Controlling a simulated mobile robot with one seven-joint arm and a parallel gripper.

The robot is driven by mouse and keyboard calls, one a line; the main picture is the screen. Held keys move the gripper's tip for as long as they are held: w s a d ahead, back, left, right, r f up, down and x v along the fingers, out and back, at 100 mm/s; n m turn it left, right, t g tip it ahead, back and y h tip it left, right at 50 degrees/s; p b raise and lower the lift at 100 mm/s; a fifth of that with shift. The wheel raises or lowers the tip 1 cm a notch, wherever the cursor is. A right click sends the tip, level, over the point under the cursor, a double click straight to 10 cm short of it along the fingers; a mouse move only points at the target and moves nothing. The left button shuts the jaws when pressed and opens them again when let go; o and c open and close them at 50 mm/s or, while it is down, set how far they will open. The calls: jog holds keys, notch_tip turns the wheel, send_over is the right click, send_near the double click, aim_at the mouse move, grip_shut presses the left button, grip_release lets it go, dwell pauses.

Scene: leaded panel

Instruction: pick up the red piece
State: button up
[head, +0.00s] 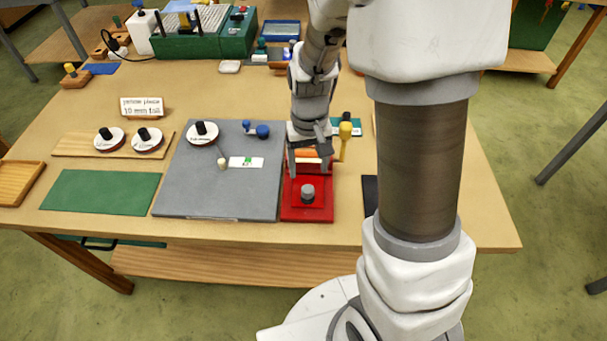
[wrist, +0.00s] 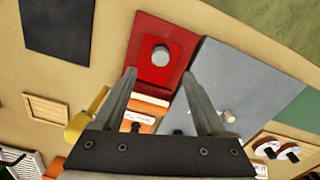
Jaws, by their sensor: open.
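A red square piece with a grey round knob (head: 307,192) lies at the table's front, against the right edge of a grey board. In the wrist view the red piece (wrist: 147,38) is at the top centre, beyond my fingertips. My gripper (head: 308,172) is open and empty, pointing down just behind the knob. In the wrist view my gripper (wrist: 158,72) shows its two fingers apart, with the knob just past and between the tips. The gap between tips and knob is hard to judge. My gripper partly hides the red piece's far side in the head view.
An orange-topped block (head: 306,154) sits behind the red piece, with a yellow-handled tool (head: 345,140) to its right. The grey board (head: 190,180) carries a white disc, a card and a small peg. A black mat (wrist: 58,22) lies on the other side. Bare table lies between mat and red piece.

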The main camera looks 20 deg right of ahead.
aim_at(308, 188)
notch_tip(308, 188, down, 10)
jog(key=shift+w+r, duration=0.1)
dwell(0.5)
grip_shut()
